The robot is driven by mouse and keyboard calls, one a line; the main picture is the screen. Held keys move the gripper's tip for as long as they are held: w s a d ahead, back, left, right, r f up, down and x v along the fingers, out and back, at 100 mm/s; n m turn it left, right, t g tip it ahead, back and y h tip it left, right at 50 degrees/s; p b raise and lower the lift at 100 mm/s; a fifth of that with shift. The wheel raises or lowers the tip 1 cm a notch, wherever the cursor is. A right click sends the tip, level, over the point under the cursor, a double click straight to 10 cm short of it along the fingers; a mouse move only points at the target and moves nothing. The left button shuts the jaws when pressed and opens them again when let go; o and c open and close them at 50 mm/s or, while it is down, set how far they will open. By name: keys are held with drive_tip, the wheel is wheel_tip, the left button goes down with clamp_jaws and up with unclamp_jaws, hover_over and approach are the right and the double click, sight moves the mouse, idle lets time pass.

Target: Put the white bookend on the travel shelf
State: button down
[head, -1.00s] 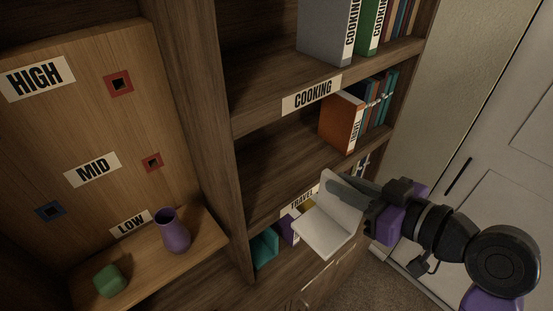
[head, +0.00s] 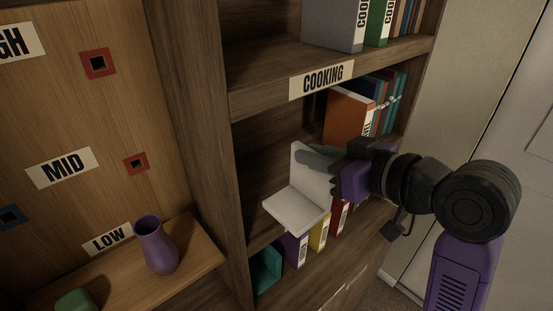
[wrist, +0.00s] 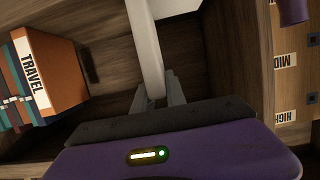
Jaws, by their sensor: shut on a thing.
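The white L-shaped bookend (head: 293,209) is held in my gripper (head: 318,162), one plate upright and the other flat and pointing toward the left front. The wrist view shows my fingers (wrist: 157,98) shut on the bookend's upright plate (wrist: 147,45). The travel shelf (head: 262,237) is the middle level, below the COOKING label. The bookend is at its front edge and hides the shelf label; I cannot tell whether it touches the board. An orange TRAVEL book (head: 347,115) stands on this shelf to the right, with other books beside it.
The cooking shelf (head: 270,95) lies above with a grey and a green book. Below are a teal bookend-like object (head: 266,270) and purple, yellow and red books. A side post (head: 205,140) stands left. A purple vase (head: 157,247) is on the low ledge. The travel shelf's left part looks clear.

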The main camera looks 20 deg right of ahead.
drive_tip(key=p+x, duration=0.3)
drive_tip(key=x, duration=0.7)
drive_tip(key=shift+w+f, duration=0.15)
drive_tip(key=shift+w, duration=0.1)
drive_tip(key=shift+f, duration=0.15)
drive_tip(key=c, duration=1.4)
unclamp_jaws()
drive_tip(key=shift+o, duration=0.2)
drive_tip(key=b+v, duration=0.1)
drive_tip(key=v, duration=1.1)
